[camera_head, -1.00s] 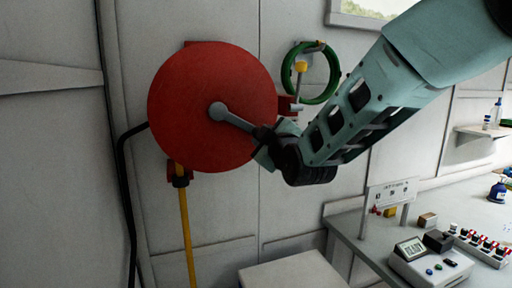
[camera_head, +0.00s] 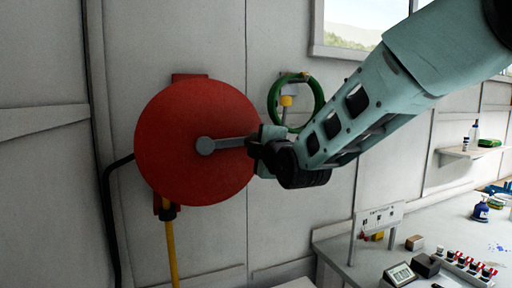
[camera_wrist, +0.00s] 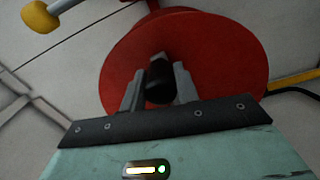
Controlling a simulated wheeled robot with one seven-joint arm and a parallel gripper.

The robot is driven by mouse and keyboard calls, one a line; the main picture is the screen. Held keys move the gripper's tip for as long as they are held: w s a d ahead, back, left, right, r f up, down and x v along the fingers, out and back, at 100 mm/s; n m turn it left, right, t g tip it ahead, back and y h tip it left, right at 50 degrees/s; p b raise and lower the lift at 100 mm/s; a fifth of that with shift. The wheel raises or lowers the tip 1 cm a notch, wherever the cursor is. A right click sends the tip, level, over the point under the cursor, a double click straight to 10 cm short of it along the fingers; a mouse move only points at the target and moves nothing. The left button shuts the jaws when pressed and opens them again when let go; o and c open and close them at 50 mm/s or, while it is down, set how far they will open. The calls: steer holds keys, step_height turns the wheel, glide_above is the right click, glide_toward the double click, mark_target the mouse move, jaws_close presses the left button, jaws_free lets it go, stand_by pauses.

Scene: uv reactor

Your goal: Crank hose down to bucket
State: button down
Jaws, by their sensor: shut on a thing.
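A red hose reel (camera_head: 180,120) is mounted on the wall, with a grey crank arm (camera_head: 208,146) pointing right from its hub. A yellow hose (camera_head: 171,240) hangs straight down from the fitting at the reel's lower edge; its lower end is outside the picture. My gripper (camera_head: 258,150) is at the reel's right edge, shut on the crank's handle. In the wrist view, the dark handle (camera_wrist: 159,82) sits between the two fingers, in front of the red reel (camera_wrist: 215,55). No bucket shows in these frames.
A workbench (camera_head: 335,246) with a sign (camera_head: 378,219) and small devices stands at lower right. A black cable (camera_head: 106,205) runs down the wall at left.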

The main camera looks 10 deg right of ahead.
steer(key=shift+r, duration=0.25)
steer(key=c, duration=1.1)
jaws_free()
steer(key=shift+f, duration=0.1)
steer(key=shift+o, duration=0.2)
steer(key=shift+s+d+f+b, duration=0.1)
steer(key=shift+s+b, duration=0.2)
steer(key=shift+s, duration=0.15)
steer(key=b+v, duration=0.4)
steer(key=v, duration=1.2)
steer(key=shift+s, duration=0.2)
steer(key=shift+d, duration=0.1)
